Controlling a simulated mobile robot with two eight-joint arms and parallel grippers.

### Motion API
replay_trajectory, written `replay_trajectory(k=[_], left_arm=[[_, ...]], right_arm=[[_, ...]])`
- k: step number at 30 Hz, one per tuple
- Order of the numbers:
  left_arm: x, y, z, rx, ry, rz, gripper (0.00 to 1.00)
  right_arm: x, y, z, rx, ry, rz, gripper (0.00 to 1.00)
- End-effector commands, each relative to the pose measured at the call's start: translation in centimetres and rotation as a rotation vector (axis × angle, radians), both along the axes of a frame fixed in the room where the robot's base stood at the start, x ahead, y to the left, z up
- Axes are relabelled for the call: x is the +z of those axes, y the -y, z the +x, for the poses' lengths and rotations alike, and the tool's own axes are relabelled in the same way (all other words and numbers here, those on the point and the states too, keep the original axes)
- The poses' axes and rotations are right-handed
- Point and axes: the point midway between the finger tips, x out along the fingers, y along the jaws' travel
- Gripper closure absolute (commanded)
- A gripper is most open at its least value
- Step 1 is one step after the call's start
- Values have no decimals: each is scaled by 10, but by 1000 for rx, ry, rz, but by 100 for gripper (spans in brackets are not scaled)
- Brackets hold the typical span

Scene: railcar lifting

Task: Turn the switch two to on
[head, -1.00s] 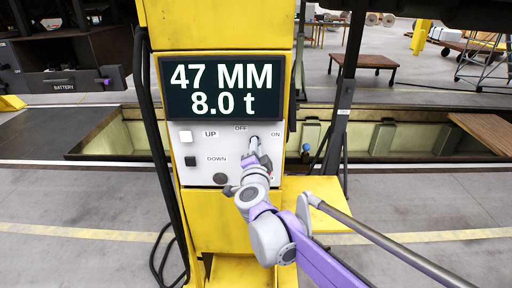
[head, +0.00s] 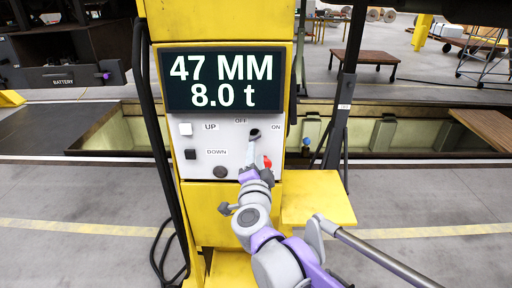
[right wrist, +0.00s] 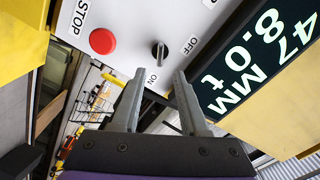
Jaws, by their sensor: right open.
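The black rotary switch (head: 254,133) sits on the white control panel (head: 200,160), between the OFF and ON labels. In the right wrist view the switch (right wrist: 159,50) shows clear. Its ridge runs roughly up and down there, more in line with the ON label below it than with OFF at its right; I cannot tell which end is the pointer. My right gripper (head: 254,158) is just below the switch. In the right wrist view my right gripper (right wrist: 160,78) is open and empty, its fingertips short of the switch and apart from it. My left gripper is out of view.
A red STOP button (head: 267,161) is close beside my right gripper; it also shows in the right wrist view (right wrist: 103,41). The white UP button (head: 186,129) and black DOWN button (head: 190,154) are at left. The display (head: 222,80) reads 47 MM, 8.0 t. A yellow shelf (head: 318,198) juts out at right.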

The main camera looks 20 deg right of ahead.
Motion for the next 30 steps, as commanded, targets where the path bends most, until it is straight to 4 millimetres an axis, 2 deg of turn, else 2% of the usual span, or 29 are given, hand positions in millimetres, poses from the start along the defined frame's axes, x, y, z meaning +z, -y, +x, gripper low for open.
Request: replay_trajectory(k=[3,6,18,23,26,29,30], left_arm=[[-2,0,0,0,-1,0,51],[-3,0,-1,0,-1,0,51],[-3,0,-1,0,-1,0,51],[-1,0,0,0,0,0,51],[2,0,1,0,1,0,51],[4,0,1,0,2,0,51],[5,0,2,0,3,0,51]], right_arm=[[0,-6,-17,2,0,0,56],[0,-8,-25,1,0,-1,56],[1,-9,-29,5,0,-4,56],[0,-22,-36,123,-7,-90,56],[-14,-42,-52,294,-55,-222,56],[-52,-60,-82,482,-178,-382,56],[-72,-63,-97,550,-245,-446,56]])
